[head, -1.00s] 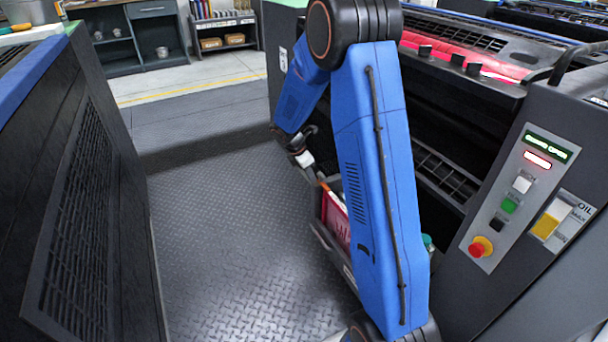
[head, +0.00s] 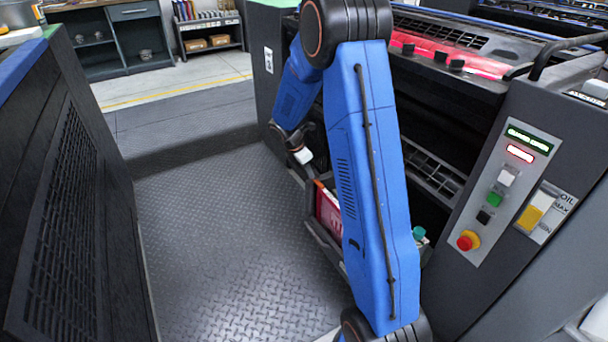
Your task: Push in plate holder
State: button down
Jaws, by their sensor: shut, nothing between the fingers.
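My gripper (head: 304,157) is at the end of my blue arm, low in front of the press's dark open side and above the left end of a dark tray. It is shut and empty. Its fingertips are small and hard to make out. The press (head: 470,85) has a red-lit roller area on top and a dark opening with a slotted grille (head: 432,172) below. I cannot pick out the plate holder with certainty; my arm covers much of the press front. I cannot tell whether my gripper touches anything.
A control panel (head: 508,190) with buttons and a red emergency knob faces right of my arm. A red item (head: 327,213) stands in the dark tray. A dark cabinet (head: 75,200) stands left. The diamond-plate floor (head: 220,240) between is clear. Shelves (head: 210,35) stand behind.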

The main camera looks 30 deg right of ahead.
jog(key=d, duration=2)
jog(key=shift+w+d, duration=0.35)
jog(key=shift+d, duration=0.05)
